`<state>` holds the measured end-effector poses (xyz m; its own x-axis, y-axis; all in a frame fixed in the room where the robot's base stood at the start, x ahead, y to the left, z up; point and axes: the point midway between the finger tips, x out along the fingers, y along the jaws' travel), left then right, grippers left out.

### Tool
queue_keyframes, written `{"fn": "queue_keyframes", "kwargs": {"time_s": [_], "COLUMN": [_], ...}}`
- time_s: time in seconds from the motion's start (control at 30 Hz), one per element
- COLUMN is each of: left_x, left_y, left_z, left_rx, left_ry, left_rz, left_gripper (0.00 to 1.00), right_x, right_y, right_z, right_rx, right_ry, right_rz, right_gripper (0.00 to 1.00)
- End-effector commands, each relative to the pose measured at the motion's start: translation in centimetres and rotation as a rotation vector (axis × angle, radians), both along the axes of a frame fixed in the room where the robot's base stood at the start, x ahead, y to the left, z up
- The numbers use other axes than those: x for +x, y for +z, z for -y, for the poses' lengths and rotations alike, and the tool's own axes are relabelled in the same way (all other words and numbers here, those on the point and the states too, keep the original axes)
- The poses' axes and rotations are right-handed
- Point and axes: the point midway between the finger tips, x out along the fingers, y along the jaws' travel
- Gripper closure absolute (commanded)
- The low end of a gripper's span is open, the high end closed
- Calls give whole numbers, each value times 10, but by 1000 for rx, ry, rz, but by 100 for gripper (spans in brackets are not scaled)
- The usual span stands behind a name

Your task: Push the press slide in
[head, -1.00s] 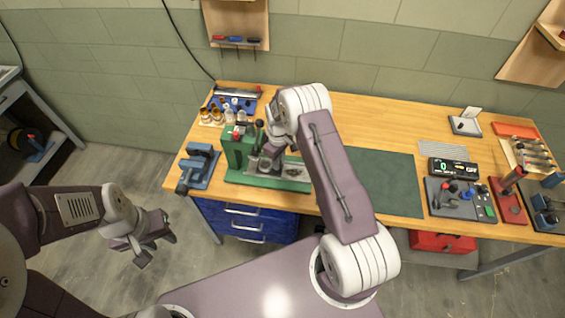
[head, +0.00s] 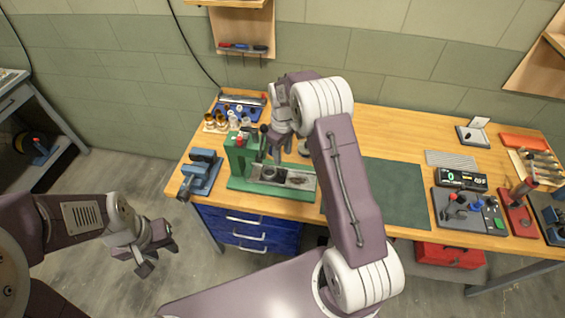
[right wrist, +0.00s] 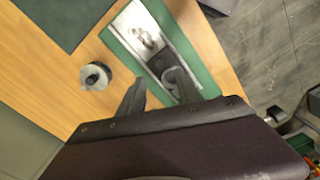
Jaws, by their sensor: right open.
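The green press (head: 238,158) stands on the left part of the workbench, with an upright body and a long green base. Its metal slide (head: 297,180) lies along the base, reaching to the right of the upright. In the right wrist view the slide plate (right wrist: 138,30) shows bright metal with a part on it. My right gripper (head: 277,135) is open, above and behind the press base. In the right wrist view its fingers (right wrist: 158,95) are spread beside the base; I cannot tell whether they touch it. My left gripper (head: 163,258) is open and empty, off the bench at left.
A blue vise (head: 202,170) sits left of the press. A rack of small bottles (head: 222,120) is behind it. A round grey piece (right wrist: 93,76) lies on the wood near my right fingers. The dark green mat (head: 395,190) is clear.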

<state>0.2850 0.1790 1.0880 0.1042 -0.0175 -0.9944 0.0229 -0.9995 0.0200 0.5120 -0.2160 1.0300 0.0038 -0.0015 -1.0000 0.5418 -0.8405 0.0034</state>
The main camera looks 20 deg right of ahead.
Motion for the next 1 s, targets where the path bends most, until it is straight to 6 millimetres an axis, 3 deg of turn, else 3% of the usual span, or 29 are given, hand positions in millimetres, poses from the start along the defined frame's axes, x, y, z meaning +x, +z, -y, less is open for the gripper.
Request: {"fn": "queue_keyframes", "kwargs": {"time_s": [0.27,0.4,0.47,0.6,0.7,0.8,0.9,1.0], "left_x": [0,0,0,0,0,0,0,0], "left_y": [0,-6,-14,-39,-53,-61,-64,-63], "left_z": [0,0,0,0,0,0,0,0], "left_rx": [0,0,0,0,0,0,0,0], "left_ry": [0,0,0,0,0,0,0,0], "left_rz": [0,0,0,0,0,0,0,0], "left_gripper": [64,64,64,64,64,64,64,64], "right_x": [0,-11,-28,-82,-100,-108,-110,-110], "right_y": [4,-4,-15,-34,-33,-26,-20,-17], "right_z": [0,9,21,53,73,95,109,113], "right_rx": [0,41,109,390,606,795,910,943], "right_ry": [0,-132,-350,-1276,-1924,-2390,-2626,-2689], "right_rz": [0,-22,-62,-252,-434,-610,-727,-764], "right_gripper": [59,98,100,100,100,100,100,100]}}
